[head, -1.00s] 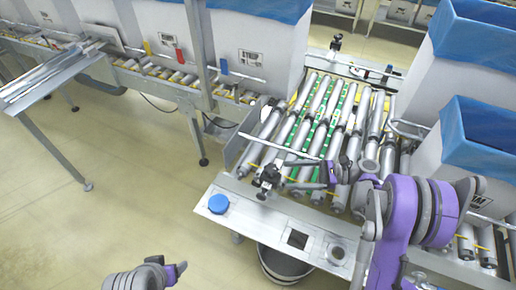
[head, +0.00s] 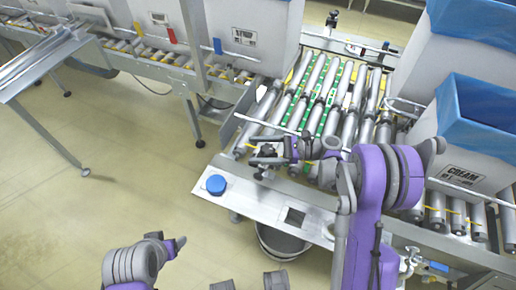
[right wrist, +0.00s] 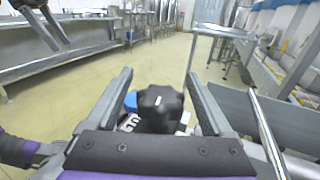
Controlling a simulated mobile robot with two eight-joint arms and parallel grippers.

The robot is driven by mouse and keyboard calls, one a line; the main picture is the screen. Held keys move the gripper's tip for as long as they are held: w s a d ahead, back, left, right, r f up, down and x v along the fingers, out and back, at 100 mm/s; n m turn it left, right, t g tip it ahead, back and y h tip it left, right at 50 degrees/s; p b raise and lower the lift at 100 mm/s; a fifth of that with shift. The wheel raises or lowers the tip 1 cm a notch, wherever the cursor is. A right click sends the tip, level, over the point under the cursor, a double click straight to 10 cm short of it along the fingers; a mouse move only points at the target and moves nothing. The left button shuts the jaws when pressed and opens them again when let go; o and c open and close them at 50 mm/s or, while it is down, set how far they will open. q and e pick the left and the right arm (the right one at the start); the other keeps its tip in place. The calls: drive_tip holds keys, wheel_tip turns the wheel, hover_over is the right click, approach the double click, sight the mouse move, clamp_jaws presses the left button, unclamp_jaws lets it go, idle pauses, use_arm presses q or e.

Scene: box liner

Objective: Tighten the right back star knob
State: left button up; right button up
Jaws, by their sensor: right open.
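A black star knob (right wrist: 160,104) stands between the two fingers of my right gripper (right wrist: 160,78) in the right wrist view. The fingers are open, one on each side of it, with gaps showing. In the head view my right gripper (head: 268,150) reaches left to the knob's clamp at the near left corner of the roller conveyor, partly hiding it. Another black knob clamp (head: 332,19) stands at the conveyor's far end. My left gripper (head: 176,246) is low at the lower left, over the floor and away from the conveyor; its jaws are too small to read.
A blue round button (head: 216,184) sits on the metal plate at the conveyor's near end. A bin (head: 282,242) stands below. White boxes with blue liners (head: 482,125) stand at the right. A guide rail runs beside the knob. The floor at left is free.

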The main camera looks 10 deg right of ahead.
clamp_jaws()
idle(0.5)
drive_tip(key=shift+t, duration=0.3)
drive_tip(key=m+t+b, duration=0.1)
drive_tip(key=m+t+h+b, duration=0.1)
drive_tip(key=t, duration=0.1)
drive_tip(key=shift+w+f+m+t, duration=0.1)
drive_tip(key=shift+w+m+t, duration=0.2)
drive_tip(key=shift+m, duration=0.1)
drive_tip(key=m+t+h, duration=0.1)
drive_tip(key=m+t+h+b, duration=0.1)
drive_tip(key=t, duration=0.1)
drive_tip(key=m+t+h, duration=0.1)
drive_tip(key=shift+w+d+m+b, duration=0.25)
drive_tip(key=shift+w+m+b, duration=0.05)
drive_tip(key=shift+w+b, duration=0.05)
drive_tip(key=m+t+h, duration=0.2)
drive_tip(key=t+h, duration=0.1)
drive_tip(key=shift+w+d+m+b, duration=0.2)
drive_tip(key=shift+m+b, duration=0.1)
drive_tip(key=shift+b, duration=0.05)
drive_tip(key=shift+w+d+m+t+h, duration=0.2)
drive_tip(key=shift+m+t+h, duration=0.5)
drive_tip(key=shift+h, duration=0.5)
drive_tip(key=shift+w+d+m+t+h, duration=0.1)
drive_tip(key=shift+d+m+t+h, duration=0.3)
drive_tip(key=shift+m+h, duration=0.6)
drive_tip(key=shift+h, duration=0.5)
